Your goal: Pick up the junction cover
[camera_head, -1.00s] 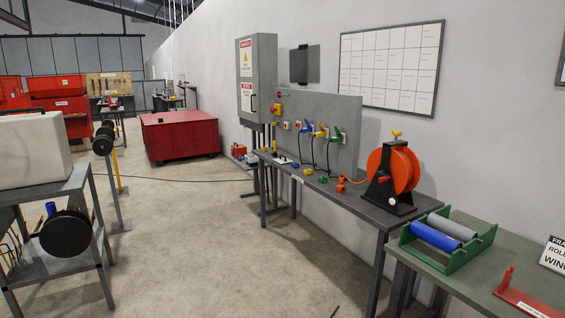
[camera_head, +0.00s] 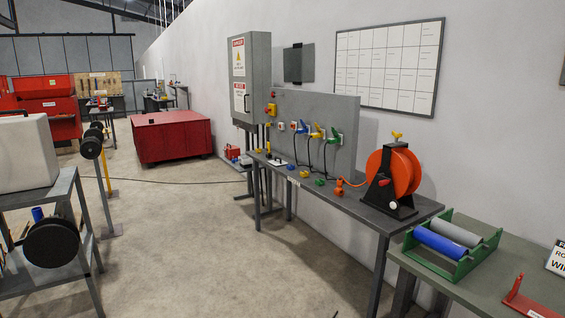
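I cannot pick out a junction cover for certain in this view. The grey bench (camera_head: 345,207) along the right wall carries a grey upright panel (camera_head: 318,110) with coloured plugs and cables. Several small coloured pieces lie on the bench top, among them a blue one (camera_head: 291,166), a yellow one (camera_head: 304,173) and a green one (camera_head: 320,182). They are too small to name surely. My gripper is not in view.
An orange reel (camera_head: 392,175) stands on the bench's near end. A green roller frame (camera_head: 455,262) sits on the nearer right table (camera_head: 540,235). A grey cart (camera_head: 65,190) stands at left, a red box (camera_head: 172,140) farther back. The floor (camera_head: 215,240) between is open.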

